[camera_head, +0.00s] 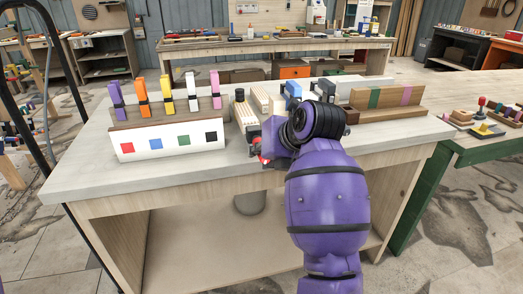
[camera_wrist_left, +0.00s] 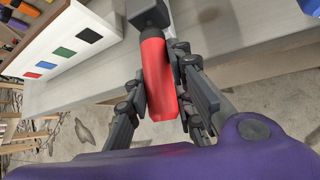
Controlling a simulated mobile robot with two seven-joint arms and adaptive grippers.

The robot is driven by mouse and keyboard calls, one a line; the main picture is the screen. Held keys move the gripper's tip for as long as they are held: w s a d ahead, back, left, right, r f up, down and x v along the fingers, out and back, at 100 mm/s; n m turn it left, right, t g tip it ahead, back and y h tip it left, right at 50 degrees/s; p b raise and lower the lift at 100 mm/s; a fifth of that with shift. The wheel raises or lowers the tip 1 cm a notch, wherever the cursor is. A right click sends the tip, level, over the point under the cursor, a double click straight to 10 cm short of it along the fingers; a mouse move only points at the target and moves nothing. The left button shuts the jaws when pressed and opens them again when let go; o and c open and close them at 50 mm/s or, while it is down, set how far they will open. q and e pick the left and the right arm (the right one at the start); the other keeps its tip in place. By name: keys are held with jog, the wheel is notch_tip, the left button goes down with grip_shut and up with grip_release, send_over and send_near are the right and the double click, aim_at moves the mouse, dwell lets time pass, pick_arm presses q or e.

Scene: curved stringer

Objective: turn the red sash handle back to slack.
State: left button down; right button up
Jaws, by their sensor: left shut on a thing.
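The red sash handle (camera_wrist_left: 156,80) is a red bar on a dark clamp part, seen large in the left wrist view. It points from the bench edge out over the floor. My left gripper (camera_wrist_left: 158,98) has its dark fingers on both sides of the red bar and is shut on it. In the head view only a small bit of red (camera_head: 257,147) shows at the bench's front, beside my left gripper (camera_head: 262,150). My purple arm and wrist hide most of the handle and the clamp there. My right gripper is in neither view.
A white block with coloured squares (camera_head: 170,141) stands left on the grey bench (camera_head: 80,172), with several coloured clamps (camera_head: 167,96) behind it. Pale wooden pieces (camera_head: 262,100) and a brown stepped block (camera_head: 385,112) lie behind my wrist. The bench's left front is clear.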

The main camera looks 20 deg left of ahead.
pick_arm(q)
jog(key=shift+h, duration=0.4)
dwell(0.3)
jog(key=c, duration=1.5)
grip_release()
jog(key=v, duration=1.2)
jog(key=shift+s+f, duration=0.1)
jog(key=shift+s, duration=0.05)
